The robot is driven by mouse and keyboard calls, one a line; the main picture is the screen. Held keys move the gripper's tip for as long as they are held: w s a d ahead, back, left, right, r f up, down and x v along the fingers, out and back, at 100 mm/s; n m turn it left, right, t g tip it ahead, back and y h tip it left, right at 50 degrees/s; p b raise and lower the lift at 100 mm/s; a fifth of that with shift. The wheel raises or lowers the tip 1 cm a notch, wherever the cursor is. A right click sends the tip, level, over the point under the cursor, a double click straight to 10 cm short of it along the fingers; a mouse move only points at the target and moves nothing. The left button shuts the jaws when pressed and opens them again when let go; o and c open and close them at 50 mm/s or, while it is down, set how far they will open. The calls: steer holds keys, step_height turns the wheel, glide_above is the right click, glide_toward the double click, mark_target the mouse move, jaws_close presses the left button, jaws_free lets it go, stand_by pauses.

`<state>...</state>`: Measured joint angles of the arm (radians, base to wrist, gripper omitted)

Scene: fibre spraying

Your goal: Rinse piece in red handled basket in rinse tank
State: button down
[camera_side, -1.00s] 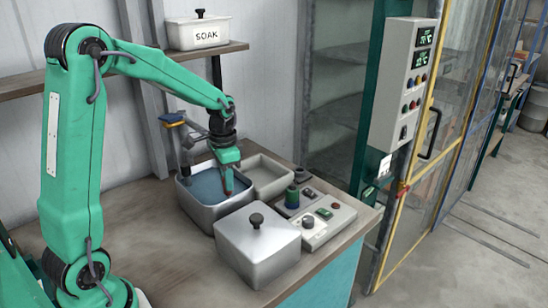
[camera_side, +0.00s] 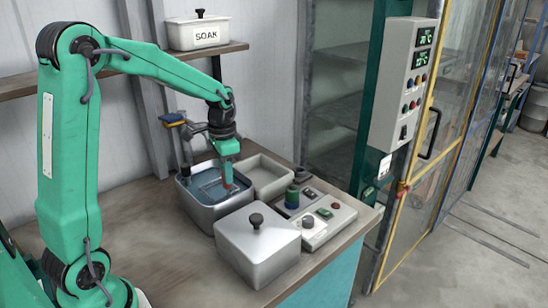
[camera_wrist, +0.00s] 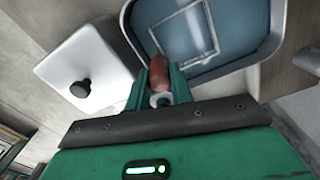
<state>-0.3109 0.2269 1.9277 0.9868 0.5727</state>
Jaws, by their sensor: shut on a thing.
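My gripper (camera_side: 228,166) is over the right part of the open metal tank of blue water (camera_side: 190,209). It is shut on the red handle (camera_wrist: 159,72) of the basket, which also shows in the side view (camera_side: 228,181). In the wrist view the basket's thin wire frame (camera_wrist: 187,31) shows as a pale rectangle at the water in the tank (camera_wrist: 250,62). I cannot make out a piece inside the basket or tell how deep the basket sits.
A lidded metal tank (camera_side: 258,250) stands in front of the open tank. An empty pale tray (camera_side: 270,178) is to its right. A control box with buttons (camera_side: 325,222) lies further right. A tap with a blue and yellow top (camera_side: 172,118) stands behind. A SOAK container (camera_side: 198,34) sits on the shelf.

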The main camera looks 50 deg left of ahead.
steer(key=shift+f, duration=0.15)
steer(key=shift+f, duration=0.95)
steer(key=shift+r, duration=1.1)
steer(key=shift+f, duration=0.1)
steer(key=shift+f, duration=1)
